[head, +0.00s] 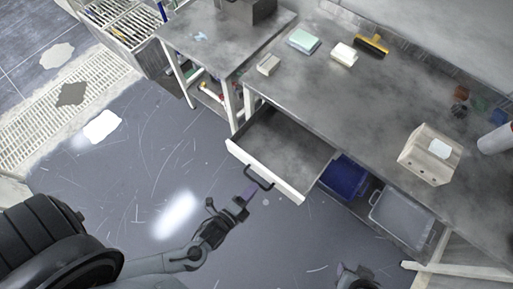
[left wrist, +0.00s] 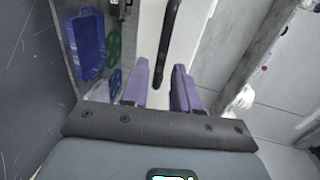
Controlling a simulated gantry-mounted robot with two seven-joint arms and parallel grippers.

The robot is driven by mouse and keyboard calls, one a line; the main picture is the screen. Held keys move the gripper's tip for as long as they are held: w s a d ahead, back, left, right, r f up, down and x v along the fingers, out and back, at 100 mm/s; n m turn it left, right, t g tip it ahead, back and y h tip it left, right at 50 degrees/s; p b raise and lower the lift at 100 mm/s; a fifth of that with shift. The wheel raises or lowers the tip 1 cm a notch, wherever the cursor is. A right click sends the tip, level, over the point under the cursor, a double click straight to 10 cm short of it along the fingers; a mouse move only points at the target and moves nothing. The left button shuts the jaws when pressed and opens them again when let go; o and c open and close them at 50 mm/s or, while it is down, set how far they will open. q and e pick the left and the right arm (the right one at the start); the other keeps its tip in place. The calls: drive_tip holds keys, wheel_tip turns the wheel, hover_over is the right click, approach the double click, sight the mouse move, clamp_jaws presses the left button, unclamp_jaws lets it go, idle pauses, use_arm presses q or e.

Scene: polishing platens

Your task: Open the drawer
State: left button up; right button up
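The drawer (head: 290,180) under the grey workbench stands pulled well out, its white front facing the lower left and its grey inside empty. Its black bar handle (head: 258,178) is on the front, and the handle also shows in the left wrist view (left wrist: 168,45). My left gripper (head: 249,192) is just off the handle. In the left wrist view its purple fingers (left wrist: 160,78) are apart, with the handle's near end showing in the gap between them; contact is not visible. My right gripper (head: 355,276) shows only partly at the bottom edge.
A blue bin (head: 344,177) and a grey bin (head: 402,218) sit under the bench to the right of the drawer. The floor before the drawer is clear.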

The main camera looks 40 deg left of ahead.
use_arm(q)
drive_tip(key=p+v, duration=0.1)
drive_tip(key=v, duration=0.5)
drive_tip(key=shift+s, duration=0.35)
drive_tip(key=shift+r, duration=0.15)
